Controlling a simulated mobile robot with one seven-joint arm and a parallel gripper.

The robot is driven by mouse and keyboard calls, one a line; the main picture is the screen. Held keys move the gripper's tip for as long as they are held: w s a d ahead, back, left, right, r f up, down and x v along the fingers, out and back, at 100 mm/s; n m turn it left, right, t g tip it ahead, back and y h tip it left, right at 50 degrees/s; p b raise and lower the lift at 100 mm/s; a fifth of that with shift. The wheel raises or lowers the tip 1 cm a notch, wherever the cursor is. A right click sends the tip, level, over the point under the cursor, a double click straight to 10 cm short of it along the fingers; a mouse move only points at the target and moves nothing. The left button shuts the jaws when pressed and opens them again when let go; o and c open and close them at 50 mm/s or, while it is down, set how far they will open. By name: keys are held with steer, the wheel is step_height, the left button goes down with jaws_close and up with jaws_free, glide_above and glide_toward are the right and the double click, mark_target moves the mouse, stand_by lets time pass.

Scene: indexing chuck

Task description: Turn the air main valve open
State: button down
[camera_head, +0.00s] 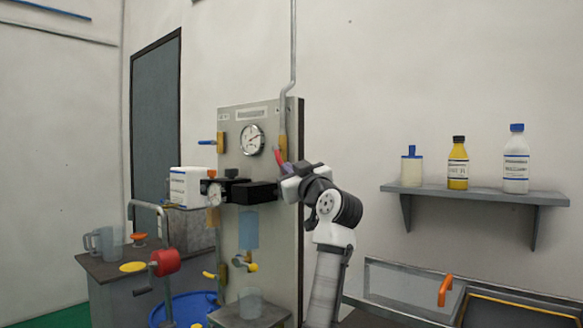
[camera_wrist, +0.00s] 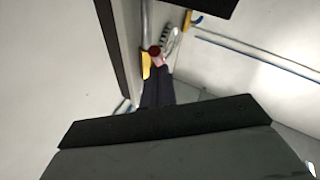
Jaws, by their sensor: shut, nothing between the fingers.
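The valve on the air pipe at the panel's right edge has a brass-yellow body (camera_head: 283,146) and a red-pink handle (camera_head: 279,157). In the wrist view, the yellow body (camera_wrist: 146,66) and red handle (camera_wrist: 155,51) show just beyond my fingertips. My gripper (camera_head: 284,169) is shut and empty, close beside the handle. In the wrist view its dark fingers (camera_wrist: 157,73) lie together and point at the handle. Whether they touch it I cannot tell. The handle's lower part is partly hidden by my gripper, and its exact angle is unclear.
The panel (camera_head: 232,128) carries a round gauge (camera_head: 252,139), a blue-handled valve (camera_head: 208,142) and a black block (camera_head: 254,192) just left of my gripper. A shelf (camera_head: 474,193) with bottles is at right. A bench (camera_head: 110,270) with a red roller (camera_head: 165,262) is at left.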

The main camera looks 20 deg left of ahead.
steer(key=shift+f, duration=0.15)
steer(key=shift+w+a+f+t+b, duration=0.1)
steer(key=shift+a+t+b, duration=0.05)
steer(key=shift+t+b, duration=0.2)
steer(key=shift+f, duration=0.1)
steer(key=shift+w+a+f+m+t+y+b, duration=0.25)
steer(key=shift+a+f+m+t+b, duration=0.15)
steer(key=shift+a+m+t+b, duration=0.15)
steer(key=shift+w+a+f+m+t+y+b, duration=0.2)
steer(key=shift+a+f+m+t+y+b, duration=0.1)
steer(key=shift+a+f+m+t+b, duration=0.25)
steer(key=shift+w+a+f+m+t+y+b, duration=0.25)
steer(key=shift+a+t+b, duration=0.2)
steer(key=shift+a, duration=0.25)
steer(key=shift+s, duration=0.1)
